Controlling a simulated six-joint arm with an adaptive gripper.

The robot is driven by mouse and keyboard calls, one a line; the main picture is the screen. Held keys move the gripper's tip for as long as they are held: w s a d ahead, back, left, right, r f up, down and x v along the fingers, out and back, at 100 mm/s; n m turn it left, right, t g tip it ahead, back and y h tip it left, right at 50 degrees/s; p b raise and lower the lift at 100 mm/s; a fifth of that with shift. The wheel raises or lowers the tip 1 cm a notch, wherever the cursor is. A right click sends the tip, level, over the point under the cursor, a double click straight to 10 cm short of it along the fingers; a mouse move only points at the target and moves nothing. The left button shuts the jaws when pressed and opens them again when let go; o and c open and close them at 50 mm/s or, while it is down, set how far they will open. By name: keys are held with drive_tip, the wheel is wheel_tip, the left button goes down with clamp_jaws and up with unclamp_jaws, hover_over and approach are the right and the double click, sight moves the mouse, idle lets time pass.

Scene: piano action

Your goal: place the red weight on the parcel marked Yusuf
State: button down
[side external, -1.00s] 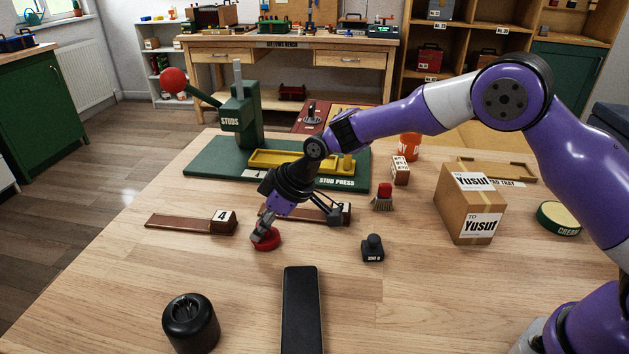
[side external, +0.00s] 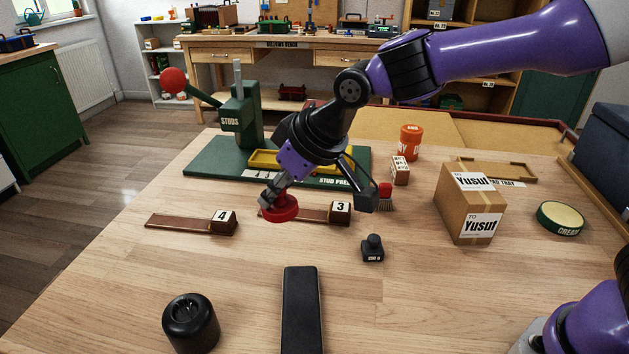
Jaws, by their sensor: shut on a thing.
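The red weight (side external: 279,211) is a round red disc with a raised middle. My gripper (side external: 272,200) is shut on its upper part and holds it above the table, in front of the strip marked 3. The gripper fingers hide part of the weight's top. The parcel marked Yusuf (side external: 462,212) is a brown cardboard box with white Yusuf labels on its top and front. It stands on the table well to the right of my gripper, and its top is clear.
A small black weight (side external: 373,248) stands between my gripper and the parcel, nearer the front. A brush (side external: 385,196), a block with markings (side external: 400,170) and an orange pot (side external: 410,142) stand behind. The green stud press (side external: 241,120) is at the back left. A cream tin (side external: 560,218) lies right of the parcel.

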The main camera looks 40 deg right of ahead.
drive_tip(key=s+d+r+m+g+h, duration=0.1)
drive_tip(key=s+d+r+m+h, duration=0.2)
drive_tip(key=d+m, duration=0.35)
drive_tip(key=s+d+r+m+h, duration=0.3)
drive_tip(key=s+d+m, duration=0.1)
drive_tip(key=d, duration=0.5)
drive_tip(key=s+d+r+m+g+h, duration=0.1)
drive_tip(key=s+d+r+m+h, duration=0.15)
drive_tip(key=d+m, duration=0.4)
drive_tip(key=n, duration=0.1)
hover_over(473, 182)
drive_tip(key=shift+h, duration=0.25)
drive_tip(key=f, duration=0.6)
drive_tip(key=shift+a+f, duration=0.2)
drive_tip(key=shift+a, duration=0.2)
drive_tip(key=shift+d+f, duration=0.35)
drive_tip(key=shift+d, duration=0.1)
drive_tip(key=shift+f, duration=1.9)
drive_tip(key=shift+f, duration=0.1)
drive_tip(key=shift+f, duration=0.1)
drive_tip(key=c, duration=0.7)
unclamp_jaws()
